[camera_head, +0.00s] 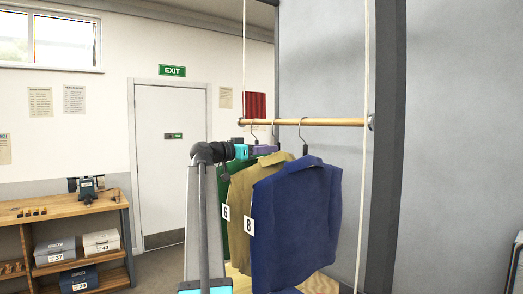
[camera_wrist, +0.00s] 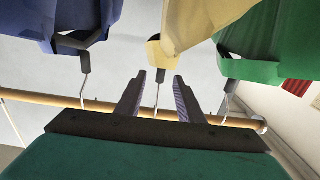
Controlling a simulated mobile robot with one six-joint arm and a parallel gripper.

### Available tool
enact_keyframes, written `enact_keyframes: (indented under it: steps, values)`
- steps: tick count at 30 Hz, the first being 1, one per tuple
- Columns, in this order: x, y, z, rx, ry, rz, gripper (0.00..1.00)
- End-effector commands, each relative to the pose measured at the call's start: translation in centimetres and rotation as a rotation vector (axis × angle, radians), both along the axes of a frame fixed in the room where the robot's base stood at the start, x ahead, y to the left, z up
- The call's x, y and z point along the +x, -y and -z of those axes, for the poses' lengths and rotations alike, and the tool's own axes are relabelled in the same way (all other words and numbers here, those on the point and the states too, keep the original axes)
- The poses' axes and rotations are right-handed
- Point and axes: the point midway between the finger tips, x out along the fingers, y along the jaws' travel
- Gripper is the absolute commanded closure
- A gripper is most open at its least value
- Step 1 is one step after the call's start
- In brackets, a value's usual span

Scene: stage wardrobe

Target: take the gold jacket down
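The gold jacket (camera_head: 241,192) hangs on a rail between a green jacket and a blue jacket. In the wrist view, the gold jacket (camera_wrist: 195,22) is at the top centre, with its hanger hook (camera_wrist: 157,97) running to the rail. My gripper (camera_wrist: 159,77) is open, with one finger on each side of this hook and visible gaps to it. In the head view, my gripper (camera_head: 266,150) is just below the rail, by the jackets' hangers; its fingertips are partly hidden there.
The blue jacket (camera_head: 296,225) hangs nearest and partly covers the gold one. The green jacket (camera_head: 238,225) hangs behind. Their hooks flank my gripper on the wooden rail (camera_head: 335,122). White ropes (camera_head: 364,150) hang at the rail. A bench (camera_head: 60,211) with boxes stands left.

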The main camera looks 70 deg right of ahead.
Motion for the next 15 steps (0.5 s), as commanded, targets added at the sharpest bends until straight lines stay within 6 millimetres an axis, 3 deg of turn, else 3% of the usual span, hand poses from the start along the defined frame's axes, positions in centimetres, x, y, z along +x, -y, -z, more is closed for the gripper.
enact_keyframes:
  steps: [15]
  values:
    - [-2.1,3.5,0.1,0.0,0.0,-0.001,0.66]
